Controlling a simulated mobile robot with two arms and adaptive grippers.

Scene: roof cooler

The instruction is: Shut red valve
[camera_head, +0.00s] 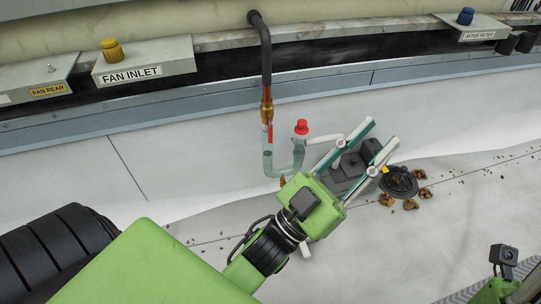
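A dark pipe with a copper fitting (267,103) feeds the U from above. My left gripper (381,133) is to the right of the knob, its two long fingers spread apart and pointing up and right. Nothing shows clearly held between them. The knob is apart from the fingers. Only a green part with a small camera of my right arm (505,258) shows at the lower right; its fingers are not visible.
A dark box (350,168) shows behind my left fingers, partly hidden. Beside it are a round black drain (400,182) and brown leaves (410,204). Panels with a yellow knob (112,50) and a blue knob (465,16) line the ledge above.

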